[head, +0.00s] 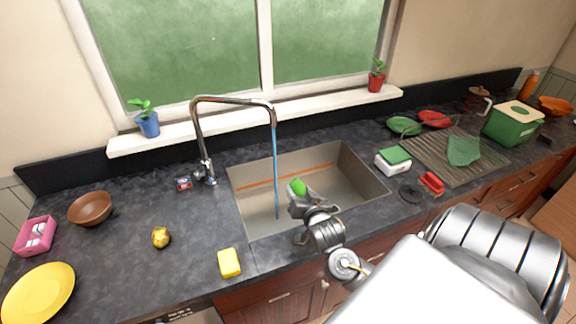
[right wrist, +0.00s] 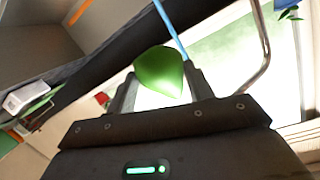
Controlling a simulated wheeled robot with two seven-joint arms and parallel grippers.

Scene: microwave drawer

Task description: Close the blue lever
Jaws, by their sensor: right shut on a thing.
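My right gripper (head: 297,193) is over the right-hand part of the sink (head: 345,165) and shut on a smooth green object (head: 299,186). In the right wrist view the green object (right wrist: 160,72) sits between the two fingertips. A tall chrome faucet (head: 197,135) stands behind the sink's left corner, left of my gripper. A blue stream (head: 275,165) runs from its spout into the sink, left of the green object, and also shows in the right wrist view (right wrist: 170,28). I cannot make out a clear blue lever at the faucet base. My left gripper is out of view.
A small red and blue item (head: 183,184) lies beside the faucet base. A yellow sponge (head: 229,263), a gold object (head: 160,238) and a brown bowl (head: 90,209) are on the left counter. A drying rack (head: 425,150) stands right of the sink.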

